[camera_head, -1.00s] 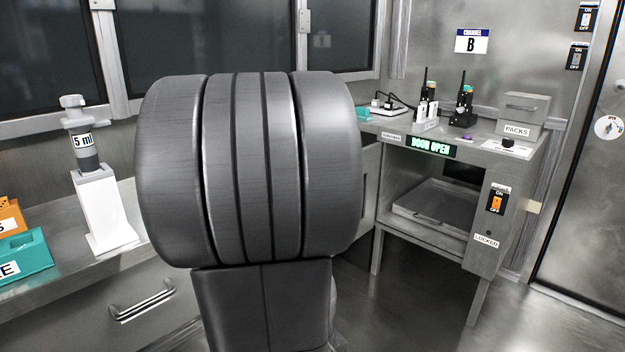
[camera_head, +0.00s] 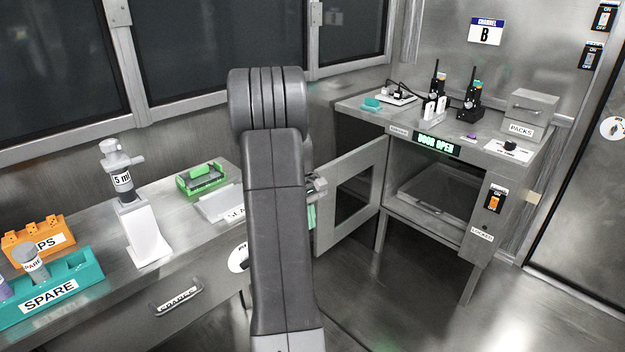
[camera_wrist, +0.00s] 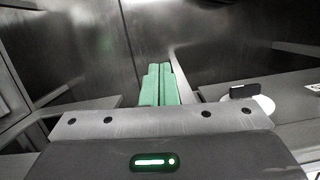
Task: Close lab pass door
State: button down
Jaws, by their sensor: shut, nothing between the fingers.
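The lab pass door (camera_head: 372,164) is a grey metal frame with a dark window. It stands open, swung out to the left of the pass cabinet (camera_head: 478,187). The cabinet's display (camera_head: 437,145) reads "DOOR OPEN", and its front opening is uncovered. My gripper (camera_wrist: 159,82) shows green fingers pressed together and empty in the wrist view. In the head view, my arm hides most of the gripper; a green bit (camera_head: 311,216) shows just left of the door's outer edge. I cannot tell whether it touches the door.
The left bench (camera_head: 90,185) holds a 5 ml pipette on a stand (camera_head: 146,232), a teal SPARE rack (camera_head: 55,296) and a green box (camera_head: 202,178). Radios (camera_head: 470,102) and a PACKS box (camera_head: 530,112) stand on the cabinet. Open floor lies in front of the cabinet.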

aim_at(354, 178)
jog(key=i+l, duration=0.1)
jog(key=i, duration=0.3)
jog(key=i+l+u, duration=0.1)
jog(key=i, duration=0.25)
jog(key=i+l+u, duration=0.1)
jog(key=i, duration=0.3)
